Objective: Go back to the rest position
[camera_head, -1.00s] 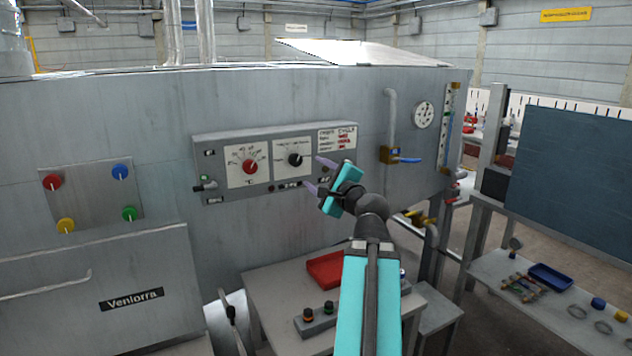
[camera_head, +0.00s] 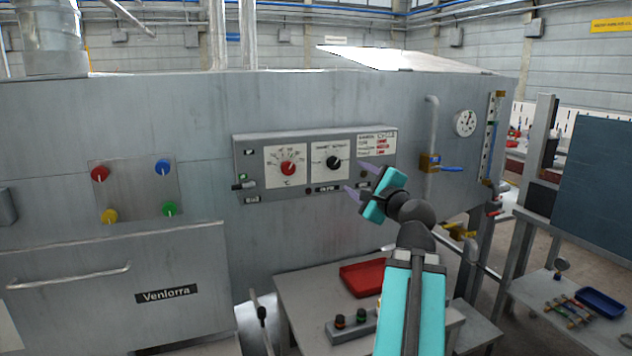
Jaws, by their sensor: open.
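My gripper (camera_head: 359,180) is in the middle of the view, at the end of my turquoise arm. Its two pale purple fingers are spread apart with nothing between them. They point left toward the right part of the control panel (camera_head: 250,162) on the grey machine. The panel carries a red knob (camera_head: 288,168) and a black knob (camera_head: 334,162), both left of the fingers. I cannot tell whether the fingertips touch the panel.
Below stands a grey table (camera_head: 300,292) with a red tray (camera_head: 366,279) and a small box with buttons (camera_head: 350,326). A yellow valve with a blue handle (camera_head: 450,169) and a gauge (camera_head: 465,123) are right of my gripper. A workbench (camera_head: 530,295) stands at the right.

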